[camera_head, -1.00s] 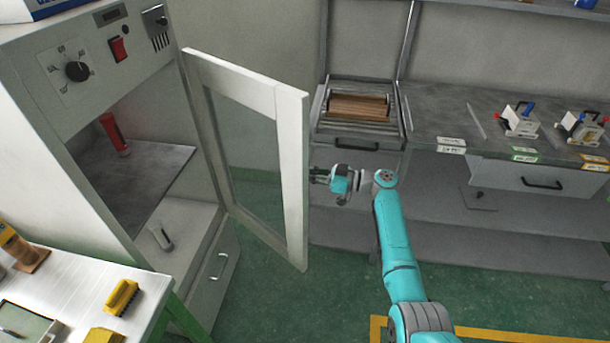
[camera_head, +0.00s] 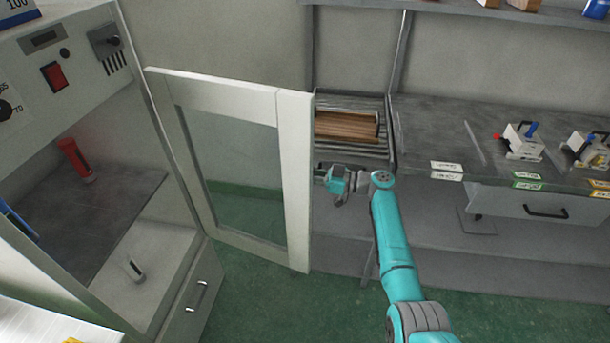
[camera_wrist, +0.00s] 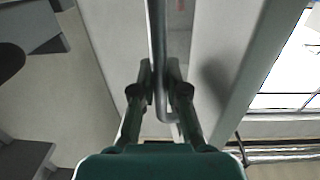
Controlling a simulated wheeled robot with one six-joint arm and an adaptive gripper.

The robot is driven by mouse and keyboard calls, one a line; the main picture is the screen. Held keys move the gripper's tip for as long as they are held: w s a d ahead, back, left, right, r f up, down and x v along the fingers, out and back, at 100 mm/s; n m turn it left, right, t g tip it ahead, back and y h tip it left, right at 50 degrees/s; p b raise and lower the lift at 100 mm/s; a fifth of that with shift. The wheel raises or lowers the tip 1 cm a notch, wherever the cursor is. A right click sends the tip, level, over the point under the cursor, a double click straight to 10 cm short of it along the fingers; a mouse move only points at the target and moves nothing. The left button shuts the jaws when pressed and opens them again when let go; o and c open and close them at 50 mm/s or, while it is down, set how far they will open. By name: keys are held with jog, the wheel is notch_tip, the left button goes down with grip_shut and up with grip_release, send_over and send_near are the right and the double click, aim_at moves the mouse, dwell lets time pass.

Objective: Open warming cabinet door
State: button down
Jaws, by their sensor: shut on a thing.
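The warming cabinet (camera_head: 195,262) stands at the left in the head view, its inside exposed. Its white-framed glass door (camera_head: 296,180) is swung wide open to the right. My gripper (camera_head: 322,172) is at the door's outer edge, with its fingertips partly hidden behind the frame. In the wrist view, my gripper (camera_wrist: 167,90) is shut on the grey bar handle (camera_wrist: 157,45) of the door, one finger on each side. The handle is hidden in the head view.
A red tube (camera_head: 75,160) stands on the cabinet shelf (camera_head: 110,215). A grey workbench (camera_head: 430,120) with clamp-like devices (camera_head: 522,140) runs along the right, close behind the door. A wooden block (camera_head: 345,126) lies on its rack. Green floor (camera_head: 255,310) is clear in front.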

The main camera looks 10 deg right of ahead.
jog(key=shift+d+f, duration=0.1)
jog(key=c, duration=1.2)
grip_release()
jog(key=v, duration=1.2)
